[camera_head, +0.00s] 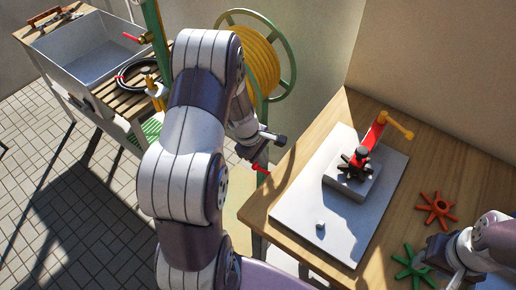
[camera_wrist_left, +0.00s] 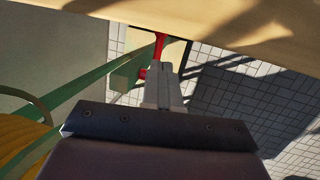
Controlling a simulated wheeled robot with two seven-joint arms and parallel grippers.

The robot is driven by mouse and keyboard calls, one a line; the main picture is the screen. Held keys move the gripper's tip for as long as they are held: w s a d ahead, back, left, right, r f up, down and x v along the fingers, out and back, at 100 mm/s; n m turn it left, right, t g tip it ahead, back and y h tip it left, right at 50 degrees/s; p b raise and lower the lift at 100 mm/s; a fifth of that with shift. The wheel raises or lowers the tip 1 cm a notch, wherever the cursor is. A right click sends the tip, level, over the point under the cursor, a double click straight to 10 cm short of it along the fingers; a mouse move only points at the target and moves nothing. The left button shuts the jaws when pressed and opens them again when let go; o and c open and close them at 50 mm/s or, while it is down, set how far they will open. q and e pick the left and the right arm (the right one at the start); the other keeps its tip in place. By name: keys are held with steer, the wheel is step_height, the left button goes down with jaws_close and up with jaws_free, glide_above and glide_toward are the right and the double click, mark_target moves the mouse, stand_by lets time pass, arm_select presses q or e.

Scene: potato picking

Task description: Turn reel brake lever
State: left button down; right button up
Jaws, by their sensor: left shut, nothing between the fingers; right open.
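The hose reel (camera_head: 288,72) has a green rim and a wound yellow hose, and stands behind my left arm. A red lever (camera_head: 260,169) shows just below my left gripper (camera_head: 262,158). In the left wrist view the red lever (camera_wrist_left: 159,46) rises just beyond the tips of my left gripper (camera_wrist_left: 163,68), beside a green bracket (camera_wrist_left: 125,75). The left fingers are shut with nothing between them. They are close to the lever; I cannot tell whether they touch it. My right gripper (camera_head: 447,262) is open at the lower right, partly cut off.
A wooden table (camera_head: 285,205) carries a grey plate (camera_head: 300,215) with a red-handled valve block (camera_head: 352,180). An orange star knob (camera_head: 437,209) and a green star knob (camera_head: 411,267) lie near my right gripper. A sink (camera_head: 85,48) stands at the upper left.

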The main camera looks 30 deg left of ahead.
arm_select(q)
steer(key=x, duration=0.6)
steer(key=shift+w+r, duration=0.1)
arm_select(e)
steer(key=shift+w+f, duration=0.1)
steer(key=shift+f, duration=0.2)
step_height(320, 180, down, 3)
steer(key=b, duration=0.3)
steer(key=shift+f+b, duration=0.15)
steer(key=shift+b, duration=0.2)
arm_select(q)
steer(key=shift+d+f, duration=0.4)
steer(key=shift+f, duration=0.2)
steer(key=shift+d+f, duration=0.4)
steer(key=shift+f, duration=0.2)
arm_select(e)
steer(key=shift+r, duration=0.2)
